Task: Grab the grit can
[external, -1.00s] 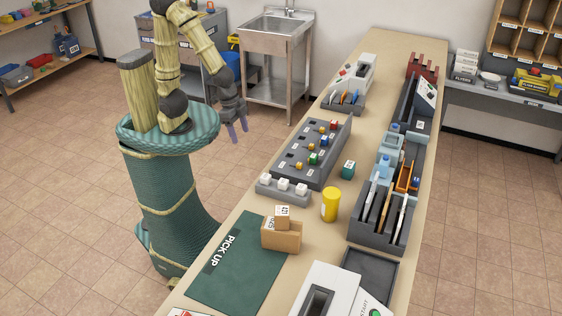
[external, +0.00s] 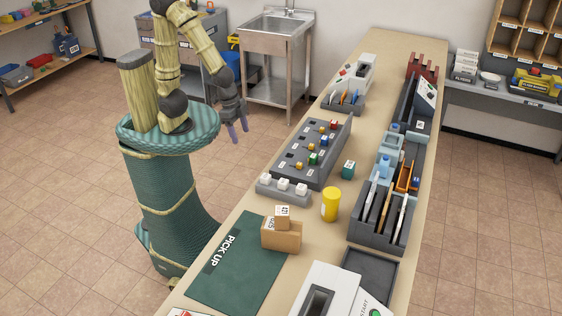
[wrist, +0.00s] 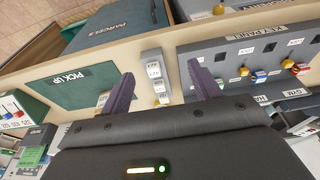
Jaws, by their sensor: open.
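A yellow can (external: 331,204) stands upright on the long counter, between the white-cube tray and the dark slotted rack. No label on it can be read, but it is the only can-like thing I make out. My gripper (external: 237,132) hangs open and empty over the floor side of the counter, well apart from the can. In the wrist view its two purple fingers (wrist: 160,70) are spread with nothing held between them.
Near the can are a small teal box (external: 348,169), the white-cube tray (external: 268,191), a cardboard box (external: 282,238) and the slotted rack (external: 372,238). A green pick-up mat (external: 235,270) lies at the front. Small bare patches of counter surround the can.

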